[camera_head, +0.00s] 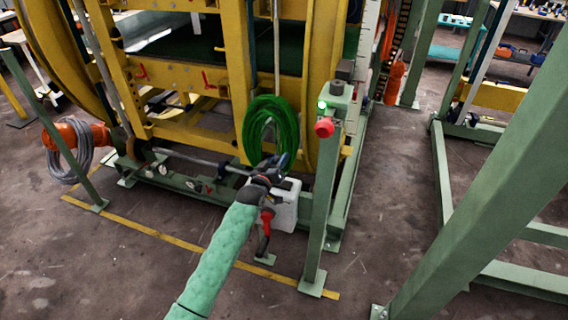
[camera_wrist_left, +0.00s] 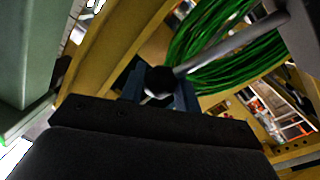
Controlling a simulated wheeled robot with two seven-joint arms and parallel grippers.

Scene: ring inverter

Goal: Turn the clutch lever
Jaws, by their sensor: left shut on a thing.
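My left gripper (camera_head: 284,162) reaches in on its green-sleeved arm to the front of the yellow machine, just below the green cable coil. In the left wrist view, the gripper's dark blue fingers (camera_wrist_left: 160,88) are closed around the black knob of the clutch lever (camera_wrist_left: 160,79). The lever's grey rod runs from the knob to the upper right, past the green coil. In the head view, the gripper hides the knob, and I cannot clearly make out the lever there. My right gripper is in neither view.
The green coil (camera_head: 270,130) hangs on the yellow frame (camera_head: 238,70) close above my gripper. A green post (camera_head: 320,210) with a red button (camera_head: 324,127) and lit green lamp stands just right. A white container (camera_head: 286,208) is behind my wrist.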

